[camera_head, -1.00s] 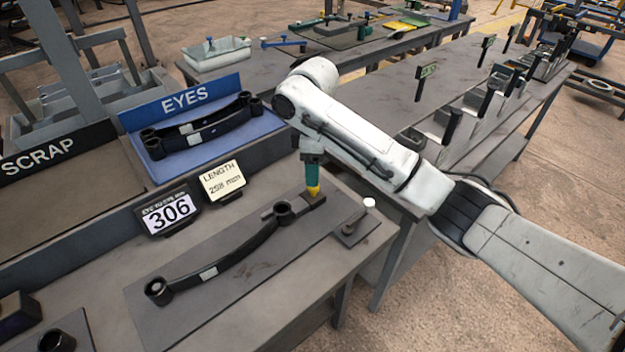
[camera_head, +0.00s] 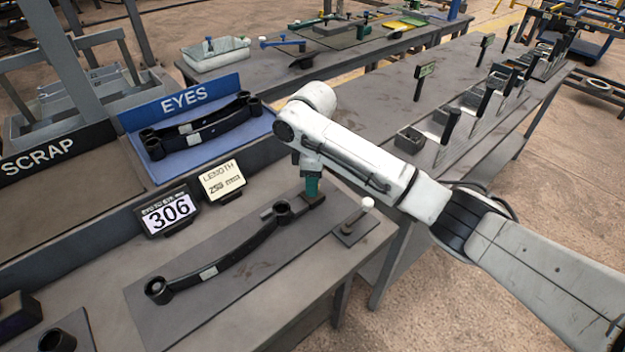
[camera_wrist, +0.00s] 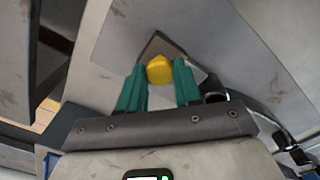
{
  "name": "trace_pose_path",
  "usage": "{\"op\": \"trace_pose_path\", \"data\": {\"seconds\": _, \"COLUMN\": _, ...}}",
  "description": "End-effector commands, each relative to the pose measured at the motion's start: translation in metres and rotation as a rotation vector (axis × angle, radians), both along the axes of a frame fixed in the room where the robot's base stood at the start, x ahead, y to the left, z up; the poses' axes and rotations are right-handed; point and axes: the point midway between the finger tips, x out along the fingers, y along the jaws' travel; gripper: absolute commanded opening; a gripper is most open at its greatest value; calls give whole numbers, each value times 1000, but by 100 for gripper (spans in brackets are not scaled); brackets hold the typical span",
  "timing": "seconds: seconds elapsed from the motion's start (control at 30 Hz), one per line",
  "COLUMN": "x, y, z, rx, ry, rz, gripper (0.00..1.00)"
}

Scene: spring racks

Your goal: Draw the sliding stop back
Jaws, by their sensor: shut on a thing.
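The sliding stop (camera_head: 318,202) is a dark block at the upper right end of the gauge plate (camera_head: 215,317). Its yellow knob (camera_wrist: 160,70) sits between my green fingertips in the wrist view. My gripper (camera_head: 311,189) is shut on that knob from above; in the head view the fingers hide the knob. A black leaf spring (camera_head: 228,255) lies along the plate, with an eye at each end. Its upper right eye (camera_head: 283,212) is close to the stop; I cannot tell whether they touch.
A white-knobbed lever (camera_head: 367,204) stands just right of the stop. The blue EYES tray (camera_head: 207,150) holds more springs. A SCRAP bay (camera_head: 57,150) is at left.

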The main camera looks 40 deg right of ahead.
Motion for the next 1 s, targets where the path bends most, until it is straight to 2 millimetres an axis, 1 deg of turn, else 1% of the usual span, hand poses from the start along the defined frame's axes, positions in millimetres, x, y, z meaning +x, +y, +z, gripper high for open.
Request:
{"op": "trace_pose_path", "data": {"seconds": 0.03, "x": 0, "y": 0, "z": 0, "rx": 0, "ry": 0, "rz": 0, "gripper": 25}}
{"op": "trace_pose_path", "data": {"seconds": 0.3, "x": 0, "y": 0, "z": 0, "rx": -1, "ry": -1, "rz": 0, "gripper": 0}}
{"op": "trace_pose_path", "data": {"seconds": 0.57, "x": 0, "y": 0, "z": 0, "rx": -1, "ry": -1, "rz": 0, "gripper": 0}}
{"op": "trace_pose_path", "data": {"seconds": 0.63, "x": 1, "y": -6, "z": 0, "rx": -1, "ry": -1, "rz": -3, "gripper": 0}}
{"op": "trace_pose_path", "data": {"seconds": 0.83, "x": 4, "y": -35, "z": 0, "rx": -1, "ry": -1, "rz": -4, "gripper": 0}}
{"op": "trace_pose_path", "data": {"seconds": 0.9, "x": 4, "y": -40, "z": 0, "rx": -1, "ry": -1, "rz": -3, "gripper": 0}}
{"op": "trace_pose_path", "data": {"seconds": 1.0, "x": 4, "y": -41, "z": 1, "rx": -3, "ry": -2, "rz": -2, "gripper": 0}}
